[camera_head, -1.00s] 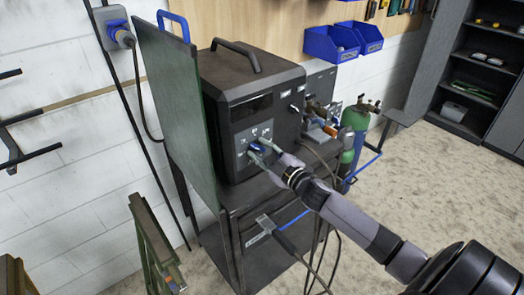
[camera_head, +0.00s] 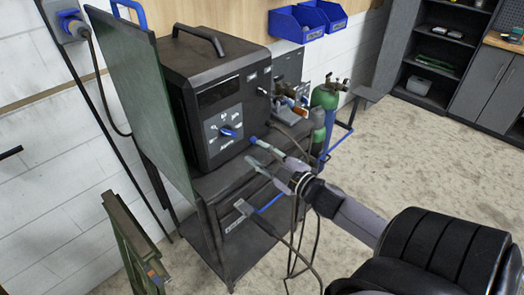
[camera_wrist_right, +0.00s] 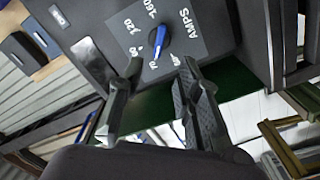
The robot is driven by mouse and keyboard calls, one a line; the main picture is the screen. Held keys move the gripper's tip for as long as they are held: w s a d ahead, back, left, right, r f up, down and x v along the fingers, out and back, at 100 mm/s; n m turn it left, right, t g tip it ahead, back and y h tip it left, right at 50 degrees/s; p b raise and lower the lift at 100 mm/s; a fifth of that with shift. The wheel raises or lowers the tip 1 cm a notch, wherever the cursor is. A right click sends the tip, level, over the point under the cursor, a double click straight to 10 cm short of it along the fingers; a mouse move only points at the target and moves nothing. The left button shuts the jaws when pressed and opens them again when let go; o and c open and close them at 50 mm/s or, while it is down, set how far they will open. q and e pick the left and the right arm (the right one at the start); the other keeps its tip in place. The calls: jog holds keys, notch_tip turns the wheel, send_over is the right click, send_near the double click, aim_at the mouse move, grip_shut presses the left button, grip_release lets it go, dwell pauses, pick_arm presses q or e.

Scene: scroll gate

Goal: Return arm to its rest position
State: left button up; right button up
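My right gripper (camera_head: 250,152) is open and empty in front of the black welding machine (camera_head: 222,92), below and to the right of its blue dial knob (camera_head: 229,132). In the right wrist view, my right gripper (camera_wrist_right: 158,85) has its two fingers spread apart, with the blue knob (camera_wrist_right: 158,40) beyond the fingertips and not between them. The knob sits on a grey panel marked AMPS, and its pointer is near the 70 and 90 marks. My left gripper is not in view.
The welder stands on a dark cart (camera_head: 235,240) with hanging cables. A green panel (camera_head: 140,100) is at its left. Green gas cylinders (camera_head: 326,100) stand at the right. Blue bins (camera_head: 300,22) hang on the wall. The floor (camera_head: 420,150) at right is clear.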

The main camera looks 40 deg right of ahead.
jog(key=shift+s, duration=0.25)
dwell(0.4)
